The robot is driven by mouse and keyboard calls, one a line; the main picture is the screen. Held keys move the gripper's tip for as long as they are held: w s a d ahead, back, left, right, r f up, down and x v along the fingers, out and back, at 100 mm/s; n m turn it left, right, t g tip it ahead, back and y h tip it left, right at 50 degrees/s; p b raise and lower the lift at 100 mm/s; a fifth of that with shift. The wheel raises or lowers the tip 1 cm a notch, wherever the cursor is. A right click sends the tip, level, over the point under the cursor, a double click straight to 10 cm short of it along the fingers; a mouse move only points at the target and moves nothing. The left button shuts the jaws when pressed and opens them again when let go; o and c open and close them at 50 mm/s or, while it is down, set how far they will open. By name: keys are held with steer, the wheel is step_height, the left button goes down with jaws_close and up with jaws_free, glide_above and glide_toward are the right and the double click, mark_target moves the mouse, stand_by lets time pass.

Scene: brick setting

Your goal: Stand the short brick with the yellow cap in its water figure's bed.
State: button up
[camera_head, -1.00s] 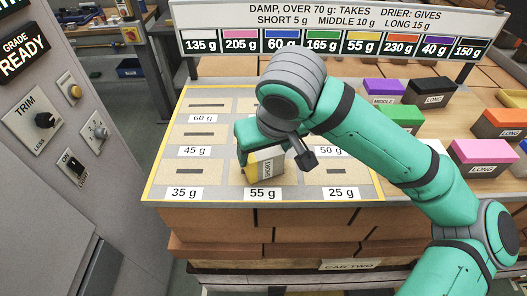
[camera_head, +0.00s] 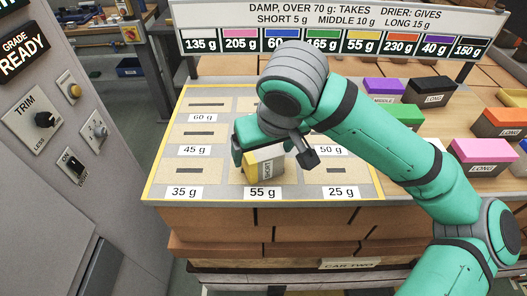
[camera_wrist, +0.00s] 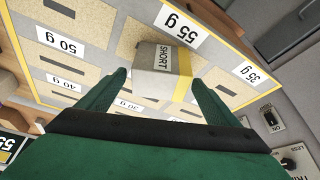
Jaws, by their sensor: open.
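The short brick (camera_head: 266,166) is pale grey with a yellow cap and a label reading SHORT. In the wrist view the brick (camera_wrist: 164,70) lies between and beyond my gripper's fingertips (camera_wrist: 160,85), with a gap on each side. My gripper (camera_head: 264,140) is open over the brick and hides part of it.
A sign (camera_head: 330,30) behind the panel shows 55 g on yellow. Other capped bricks, such as a pink one (camera_head: 482,152) and a green one (camera_head: 401,117), stand at right. The control cabinet (camera_head: 45,130) is at left. Neighbouring beds 35 g and 25 g look empty.

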steer(key=v, duration=1.1)
steer(key=shift+s, duration=0.1)
